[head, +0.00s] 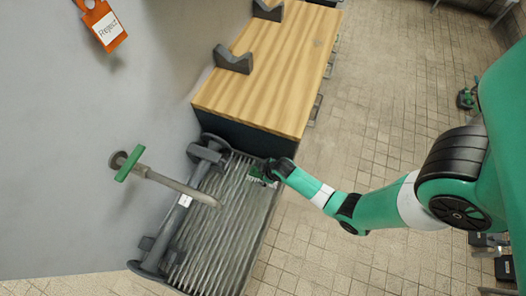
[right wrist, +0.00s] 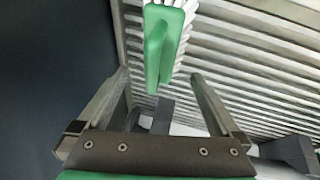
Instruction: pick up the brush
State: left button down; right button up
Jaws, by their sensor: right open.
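The brush (right wrist: 160,45) has a green handle and white bristles. In the right wrist view it lies over the ridged grey surface (right wrist: 225,65), just past and between my fingertips. In the head view only a small green and white part of the brush (head: 257,174) shows beside my gripper. My right gripper (right wrist: 161,80) is open, with one finger on each side of the brush's near end and nothing held. In the head view the right gripper (head: 268,171) is over the upper right of the ridged rack (head: 215,235). My left gripper is not in view.
A wood-topped cabinet (head: 270,75) with dark V-shaped blocks (head: 233,60) stands right behind the rack. A pipe with a green handle (head: 129,163) juts over the rack's left side. An orange Reject tag (head: 104,27) is at upper left.

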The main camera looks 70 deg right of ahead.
jog(key=b+x, duration=0.3)
jog(key=x, duration=0.2)
jog(key=shift+r, duration=0.1)
jog(key=c, duration=1.2)
notch_tip(320, 180, up, 10)
jog(key=p, duration=0.9)
jog(key=shift+r, duration=0.1)
jog(key=shift+c, duration=0.2)
